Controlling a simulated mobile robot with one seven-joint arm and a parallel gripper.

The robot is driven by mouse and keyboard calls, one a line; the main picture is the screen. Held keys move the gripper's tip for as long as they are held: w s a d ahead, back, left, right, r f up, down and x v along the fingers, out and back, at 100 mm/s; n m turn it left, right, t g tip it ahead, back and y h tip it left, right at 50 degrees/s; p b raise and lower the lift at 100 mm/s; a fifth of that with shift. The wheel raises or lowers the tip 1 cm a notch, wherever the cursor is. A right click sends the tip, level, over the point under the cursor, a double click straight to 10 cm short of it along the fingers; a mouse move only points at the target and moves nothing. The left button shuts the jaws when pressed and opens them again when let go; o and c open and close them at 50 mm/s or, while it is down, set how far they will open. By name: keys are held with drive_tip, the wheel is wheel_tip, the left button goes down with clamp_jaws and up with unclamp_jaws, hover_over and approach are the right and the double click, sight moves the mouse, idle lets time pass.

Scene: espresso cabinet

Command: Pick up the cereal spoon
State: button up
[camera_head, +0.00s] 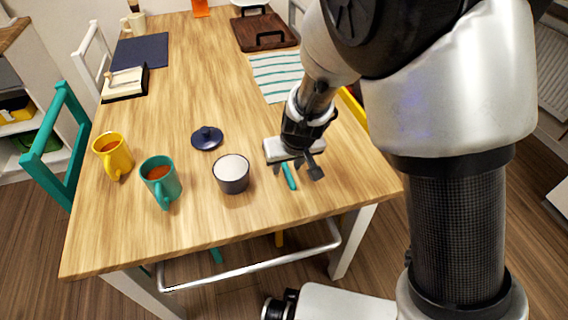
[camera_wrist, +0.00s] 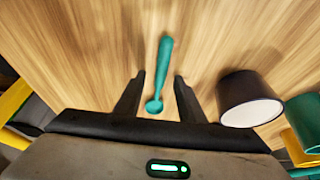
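A teal spoon (camera_head: 288,175) lies on the wooden table, right of the dark bowl of white contents. In the wrist view the spoon (camera_wrist: 164,68) lies lengthwise, with its round end (camera_wrist: 154,107) between my two fingers and its handle pointing away. My gripper (camera_head: 298,172) is above the spoon, with its fingers spread on either side; it also shows in the wrist view (camera_wrist: 157,92). It is open and empty. I cannot tell the exact height of the fingertips over the table.
The dark bowl (camera_head: 231,176) stands close left of my gripper. A navy lid (camera_head: 207,138), a teal mug (camera_head: 160,184) and a yellow mug (camera_head: 113,157) stand further left. A striped cloth (camera_head: 277,75) and brown tray (camera_head: 262,33) lie behind. The table's front edge is near.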

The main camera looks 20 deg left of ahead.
sight(287, 169)
drive_tip(key=shift+f, duration=0.15)
clamp_jaws()
wheel_tip(287, 169, up, 10)
drive_tip(key=p, duration=0.4)
